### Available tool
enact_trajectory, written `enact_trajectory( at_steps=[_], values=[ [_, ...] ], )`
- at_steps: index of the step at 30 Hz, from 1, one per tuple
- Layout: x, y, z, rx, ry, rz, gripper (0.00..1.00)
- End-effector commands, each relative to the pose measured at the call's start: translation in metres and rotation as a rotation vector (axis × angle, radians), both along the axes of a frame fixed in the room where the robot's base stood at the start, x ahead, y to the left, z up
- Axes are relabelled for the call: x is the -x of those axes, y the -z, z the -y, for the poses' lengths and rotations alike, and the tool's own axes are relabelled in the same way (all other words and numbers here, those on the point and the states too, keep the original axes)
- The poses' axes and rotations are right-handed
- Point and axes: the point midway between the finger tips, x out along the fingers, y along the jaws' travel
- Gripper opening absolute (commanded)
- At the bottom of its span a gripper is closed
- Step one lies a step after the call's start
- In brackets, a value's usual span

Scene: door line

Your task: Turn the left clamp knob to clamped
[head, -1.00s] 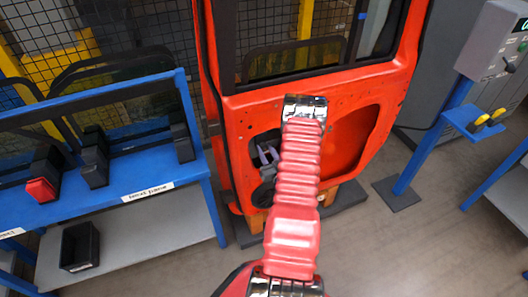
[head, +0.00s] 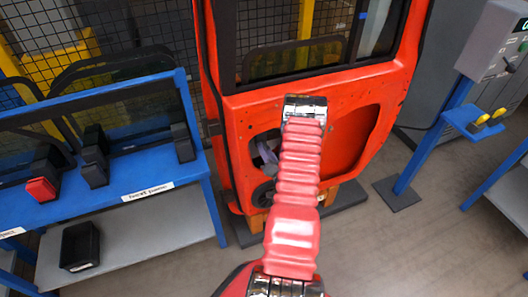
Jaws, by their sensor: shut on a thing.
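My red arm reaches up from the bottom and covers the middle of the panel. A pale grey part, which appears to be my gripper (head: 266,152), shows left of the arm in the door's left opening. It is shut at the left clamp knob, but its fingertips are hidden. The knob and its setting cannot be made out. A dark round part (head: 263,192) sits low in that opening.
A blue rack (head: 110,200) with dark holders and a red-ended item (head: 40,189) stands at left, a black bin (head: 80,246) on its lower shelf. A blue post (head: 430,155) with a grey control box (head: 495,45) stands at right. Some floor between is clear.

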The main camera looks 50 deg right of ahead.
Motion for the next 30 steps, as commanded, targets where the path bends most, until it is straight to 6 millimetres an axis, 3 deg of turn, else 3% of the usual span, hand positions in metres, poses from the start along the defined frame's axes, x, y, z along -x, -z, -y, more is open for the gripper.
enact_trajectory(
  at_steps=[13, 14, 15, 21, 30],
  values=[
    [-0.0005, 0.0042, -0.0046, -0.019, -0.007, 0.000, 0.06],
    [-0.0004, 0.0040, -0.0044, -0.019, -0.007, 0.000, 0.31],
    [-0.0003, 0.0038, -0.0041, -0.018, -0.006, 0.000, 0.34],
    [-0.0001, 0.0018, -0.0019, -0.013, -0.003, 0.003, 0.47],
    [0.0016, 0.0007, -0.0013, -0.011, -0.001, 0.004, 0.47]
  ],
)
